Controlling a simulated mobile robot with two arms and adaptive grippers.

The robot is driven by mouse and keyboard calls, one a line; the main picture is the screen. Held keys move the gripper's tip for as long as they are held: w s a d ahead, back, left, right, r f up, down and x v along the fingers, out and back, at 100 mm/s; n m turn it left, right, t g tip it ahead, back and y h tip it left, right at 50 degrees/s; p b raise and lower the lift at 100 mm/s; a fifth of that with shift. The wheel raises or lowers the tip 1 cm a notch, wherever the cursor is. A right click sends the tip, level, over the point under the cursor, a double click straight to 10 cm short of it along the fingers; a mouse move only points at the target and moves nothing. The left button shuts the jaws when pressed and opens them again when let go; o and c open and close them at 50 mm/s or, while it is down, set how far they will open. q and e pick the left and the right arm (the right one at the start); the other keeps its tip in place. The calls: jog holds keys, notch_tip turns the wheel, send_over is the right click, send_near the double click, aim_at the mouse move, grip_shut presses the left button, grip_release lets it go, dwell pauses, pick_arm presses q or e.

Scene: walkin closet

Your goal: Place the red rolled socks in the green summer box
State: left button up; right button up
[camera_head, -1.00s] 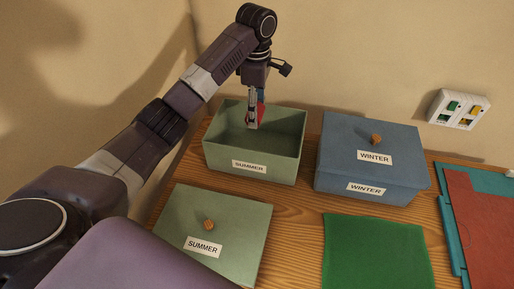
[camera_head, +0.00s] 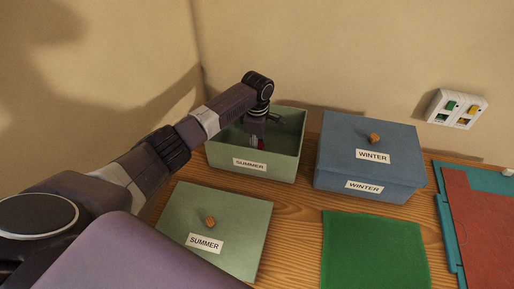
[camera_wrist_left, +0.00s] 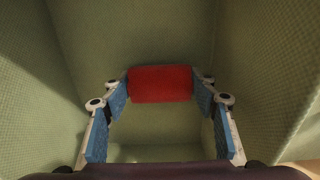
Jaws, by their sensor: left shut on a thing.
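The green summer box (camera_head: 283,162) stands open at the back left of the table, with a "SUMMER" label on its front. My left gripper (camera_head: 257,143) points down inside the box. It is shut on the red rolled socks (camera_wrist_left: 160,84), which sit between its blue finger pads in the left wrist view, with the box's green walls around them. In the head view only a small red patch of the socks (camera_head: 261,143) shows by the fingers. I cannot tell whether the socks touch the box floor. My right gripper is not in view.
The green summer lid (camera_head: 235,220) with a wooden knob lies in front of the box. The blue winter box (camera_head: 350,168) stands closed to its right. A green cloth (camera_head: 375,250) and a teal-and-red board (camera_head: 485,225) lie at the right. A switch panel (camera_head: 457,109) is on the wall.

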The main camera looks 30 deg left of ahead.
pick_arm(q)
jog(key=shift+f, duration=0.1)
jog(key=o, duration=0.9)
jog(key=shift+o, duration=0.2)
notch_tip(320, 180, up, 12)
jog(key=b, duration=0.1)
